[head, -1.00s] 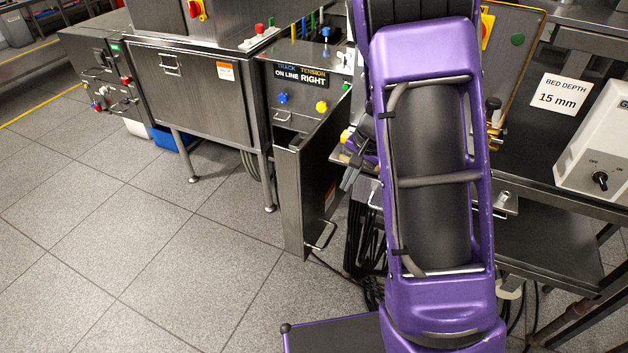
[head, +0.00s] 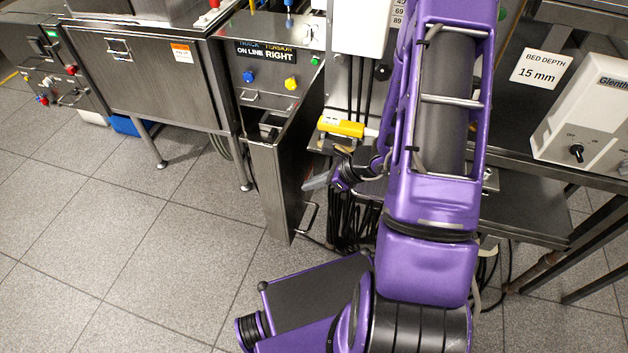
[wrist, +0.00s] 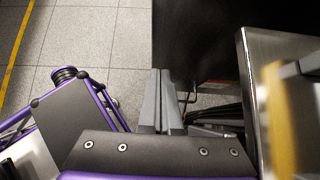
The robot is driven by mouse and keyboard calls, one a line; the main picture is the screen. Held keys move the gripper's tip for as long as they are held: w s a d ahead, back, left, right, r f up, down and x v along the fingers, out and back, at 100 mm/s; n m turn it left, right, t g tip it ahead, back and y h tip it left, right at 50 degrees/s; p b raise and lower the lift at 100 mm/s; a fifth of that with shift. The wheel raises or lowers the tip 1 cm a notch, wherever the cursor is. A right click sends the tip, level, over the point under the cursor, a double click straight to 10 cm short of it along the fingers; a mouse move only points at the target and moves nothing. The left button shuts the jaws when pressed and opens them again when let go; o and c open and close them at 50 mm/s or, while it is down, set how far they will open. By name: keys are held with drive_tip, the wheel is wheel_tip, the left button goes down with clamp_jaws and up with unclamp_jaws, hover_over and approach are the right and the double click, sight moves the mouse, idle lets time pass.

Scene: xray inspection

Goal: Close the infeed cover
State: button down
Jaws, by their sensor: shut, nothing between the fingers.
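A tall steel hinged panel (head: 276,185), which looks like the infeed cover, stands swung out below the "ON LINE RIGHT" control panel (head: 266,52). Its bar handle (head: 308,218) is low on its right side. My gripper (head: 312,183) is beside the panel's right face, above the handle; I cannot tell whether it touches. In the wrist view, my gripper's grey fingers (wrist: 162,100) are together with nothing between them. A dark surface (wrist: 225,45), likely the panel's face, lies just beyond them.
A yellow block (head: 340,127) sits above my gripper. Dark cables (head: 352,220) hang behind my arm. A steel cabinet (head: 145,75) is at left, and a bench with a white control box (head: 590,120) at right. The tiled floor (head: 130,230) at left is clear.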

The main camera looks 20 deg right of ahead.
sight(286, 193)
drive_tip(key=x, duration=0.6)
drive_tip(key=shift+w+a, duration=0.1)
